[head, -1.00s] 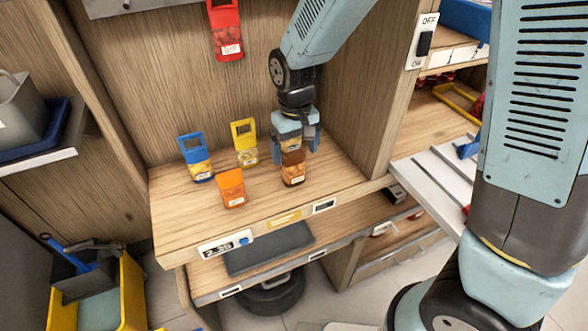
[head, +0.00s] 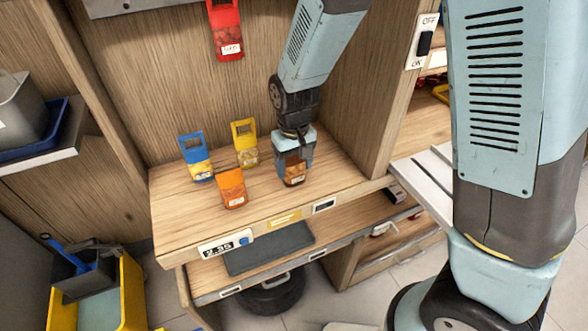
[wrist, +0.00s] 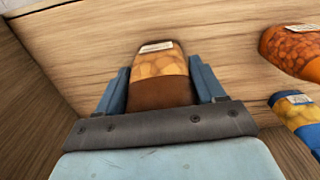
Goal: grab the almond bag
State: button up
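The almond bag looks to be the brown bag (head: 295,174) with a clear window of orange-tan contents and a white label. It stands upright on the wooden shelf, at the right of the group. My gripper (head: 294,168) is low over it from above, with a blue finger on either side. In the wrist view the brown bag (wrist: 160,75) lies between the fingertips of my gripper (wrist: 160,82). Narrow gaps seem to show beside the bag near the tips, so the fingers look open around it. The bag's top is hidden by the gripper.
An orange bag (head: 232,188), a yellow bag (head: 245,143) and a blue bag (head: 196,157) stand to the left on the shelf (head: 180,225). A red bag (head: 225,30) hangs on the back wall. A wooden side wall (head: 360,90) rises close on the right.

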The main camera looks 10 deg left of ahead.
jog(key=c, duration=0.5)
jog(key=shift+r, duration=0.1)
jog(key=shift+c, duration=0.2)
